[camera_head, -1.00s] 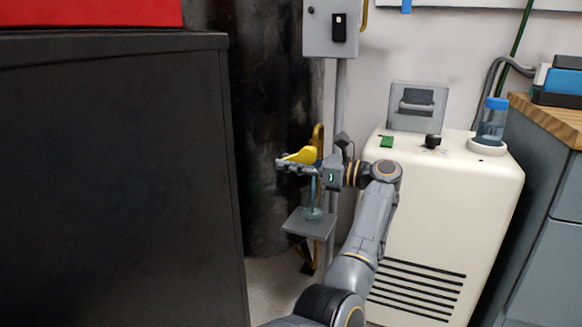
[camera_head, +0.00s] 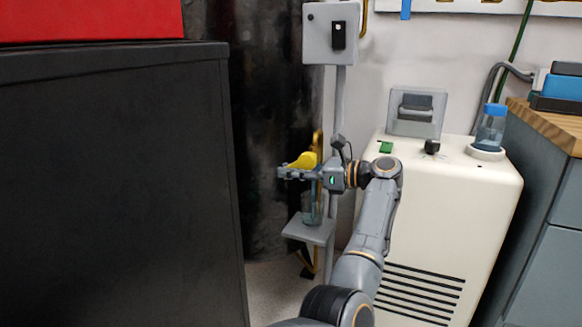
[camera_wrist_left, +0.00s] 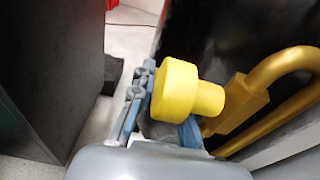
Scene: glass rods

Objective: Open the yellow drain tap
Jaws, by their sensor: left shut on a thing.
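The yellow drain tap (camera_head: 304,160) sits at the front of a brass pipe (camera_head: 317,143) beside the dark tank. In the left wrist view the tap's rounded yellow handle (camera_wrist_left: 176,92) shows large, in front of the bent brass pipe (camera_wrist_left: 262,82). My left gripper (camera_head: 293,173) is at the tap, its grey fingers against the handle, shut on it. The fingers partly hide the tap's underside. A clear glass vessel (camera_head: 312,209) stands on a small grey shelf (camera_head: 306,232) below the gripper. My right gripper is in neither view.
A tall black cabinet (camera_head: 115,180) fills the left side. A dark tank (camera_head: 265,120) stands behind the tap, and a grey post (camera_head: 340,100) with a box rises beside it. A cream machine (camera_head: 440,220) stands to the right.

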